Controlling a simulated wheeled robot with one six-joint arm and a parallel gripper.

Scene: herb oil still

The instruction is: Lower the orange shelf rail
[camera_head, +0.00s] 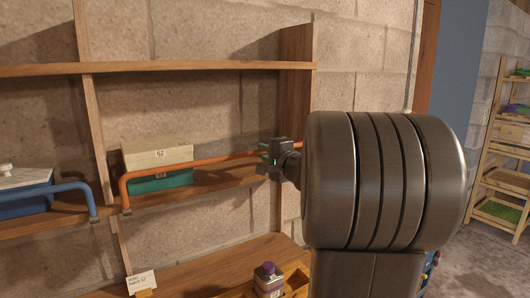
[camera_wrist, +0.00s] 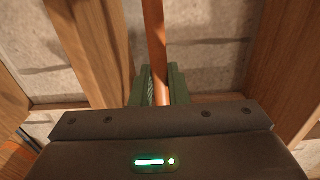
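The orange shelf rail (camera_head: 200,161) is raised and runs along the front of the middle shelf in the head view. Its left end bends down to a bracket at the shelf edge. My gripper (camera_head: 272,155) is at the right part of the rail, and its fingers are partly hidden there. In the wrist view the rail (camera_wrist: 154,35) passes between the two green fingers of my gripper (camera_wrist: 160,88). The fingers are close in on both sides of it and look shut on it. The rail's right end is hidden behind my arm in the head view.
A box with a green base and pale lid (camera_head: 158,157) stands behind the rail. A blue rail (camera_head: 70,188) and blue box (camera_head: 25,190) are to the left. A purple-capped bottle (camera_head: 268,281) stands below. A wooden upright (camera_head: 296,110) is near my gripper.

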